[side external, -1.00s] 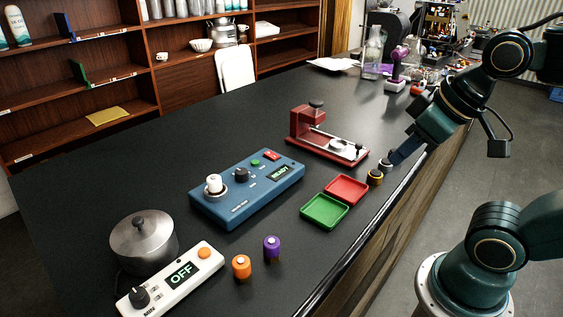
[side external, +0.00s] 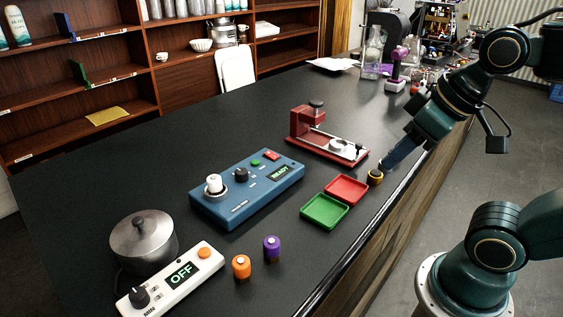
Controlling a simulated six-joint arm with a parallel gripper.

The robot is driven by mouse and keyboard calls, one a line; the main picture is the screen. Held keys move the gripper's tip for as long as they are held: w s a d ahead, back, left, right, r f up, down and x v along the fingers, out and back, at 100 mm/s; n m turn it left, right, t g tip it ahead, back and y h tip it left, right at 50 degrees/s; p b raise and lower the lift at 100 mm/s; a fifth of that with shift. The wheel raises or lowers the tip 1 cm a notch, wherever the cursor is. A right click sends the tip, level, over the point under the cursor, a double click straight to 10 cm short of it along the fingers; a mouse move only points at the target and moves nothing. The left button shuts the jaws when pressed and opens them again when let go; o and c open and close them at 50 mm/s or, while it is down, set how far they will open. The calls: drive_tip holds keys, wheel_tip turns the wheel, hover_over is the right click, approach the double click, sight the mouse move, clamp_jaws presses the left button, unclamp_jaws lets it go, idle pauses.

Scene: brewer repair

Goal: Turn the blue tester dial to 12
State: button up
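The blue tester (side external: 232,211) lies on the black bench in the middle of the side external view. Its dial is a black knob (side external: 241,174) on the top face. I cannot read the number it points at. A white capped part (side external: 213,184) stands in a round seat at the tester's left end. The display (side external: 281,172) shows green text that looks like "READY". My gripper (side external: 388,168) is low at the bench's right edge, well to the right of the tester and apart from it. Its fingers are too small to tell open from shut.
A yellow-banded dark cylinder (side external: 375,177) is beside my gripper. Orange (side external: 241,266) and purple (side external: 271,248) cylinders, a white "OFF" unit (side external: 205,267) and a metal pot (side external: 144,240) are in front.

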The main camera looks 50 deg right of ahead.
drive_tip(key=shift+o, duration=0.5)
drive_tip(key=shift+w+r+n, duration=0.3)
drive_tip(key=shift+w, duration=0.1)
drive_tip(key=w+r+n+g, duration=0.1)
drive_tip(key=w+r+n, duration=0.3)
drive_tip(key=w, duration=0.3)
drive_tip(key=n+g, duration=0.4)
drive_tip(key=n, duration=1.1)
hover_over(242, 170)
wheel_tip(242, 170, down, 6)
drive_tip(key=shift+s+r, duration=0.1)
drive_tip(key=shift+s, duration=0.3)
drive_tip(key=shift+w+f, duration=0.15)
drive_tip(key=shift+f, duration=3.3)
drive_tip(key=shift+w+f, duration=0.15)
drive_tip(key=shift+f, duration=3.25)
